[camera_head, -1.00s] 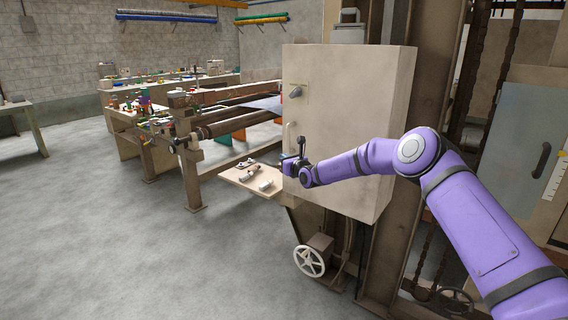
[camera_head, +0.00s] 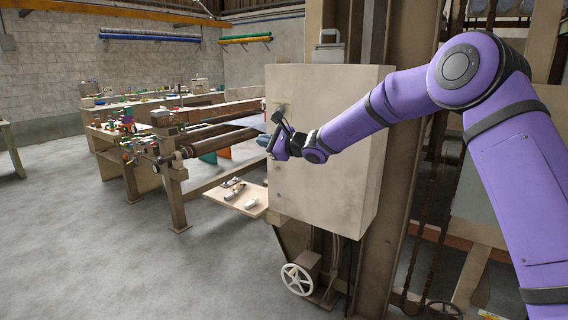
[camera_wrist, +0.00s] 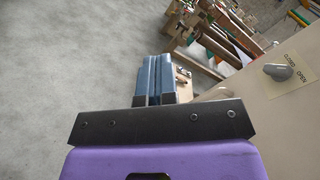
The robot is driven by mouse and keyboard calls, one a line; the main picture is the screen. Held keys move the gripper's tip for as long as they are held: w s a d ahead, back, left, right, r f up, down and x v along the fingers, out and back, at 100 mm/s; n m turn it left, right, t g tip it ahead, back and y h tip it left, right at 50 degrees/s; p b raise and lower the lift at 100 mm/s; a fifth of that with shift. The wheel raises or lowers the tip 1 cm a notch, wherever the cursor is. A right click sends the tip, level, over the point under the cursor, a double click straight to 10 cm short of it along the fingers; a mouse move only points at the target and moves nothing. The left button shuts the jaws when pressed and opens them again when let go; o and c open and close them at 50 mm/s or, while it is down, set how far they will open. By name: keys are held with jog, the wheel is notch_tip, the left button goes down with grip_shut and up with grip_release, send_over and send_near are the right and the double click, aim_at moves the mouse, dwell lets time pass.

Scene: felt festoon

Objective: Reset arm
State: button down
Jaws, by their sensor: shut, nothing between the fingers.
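My purple arm reaches in from the right in the head view. My gripper (camera_head: 266,141) is at the left front of a beige cabinet (camera_head: 328,150), close to its front face; whether it touches is unclear. In the wrist view my gripper (camera_wrist: 155,72) has its two blue fingers together with nothing between them. In the head view my arm covers part of the cabinet's front.
A small wooden shelf (camera_head: 228,203) with a few small objects juts out left of the cabinet. A roller frame (camera_head: 175,190) and cluttered benches stand farther left. A white handwheel (camera_head: 297,280) sits below the cabinet. The grey floor (camera_head: 110,265) at left is open.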

jog(key=s+d+r+n+g+h, duration=0.2)
jog(key=s+d+r+n, duration=0.15)
jog(key=s, duration=0.45)
jog(key=s+d+r+n+g+h, duration=0.1)
jog(key=s+d+r+n, duration=0.3)
jog(key=s, duration=0.4)
jog(key=s+d+r+n+g+h, duration=0.2)
jog(key=s+d+n, duration=0.25)
jog(key=s, duration=0.45)
jog(key=s+d+f+n+h, duration=0.1)
jog(key=s+d+h, duration=0.2)
jog(key=s+d, duration=0.5)
jog(key=s+d+f+n+h, duration=0.1)
jog(key=s+d+f+h, duration=0.1)
jog(key=s+d, duration=0.6)
jog(key=s+d+f+n+t+h, duration=0.1)
jog(key=s+d+f+h, duration=0.1)
jog(key=s+d+h, duration=0.3)
jog(key=s+d, duration=0.3)
jog(key=s, duration=0.4)
jog(key=shift+d+n, duration=0.25)
jog(key=shift+n, duration=0.15)
jog(key=shift+s, duration=0.1)
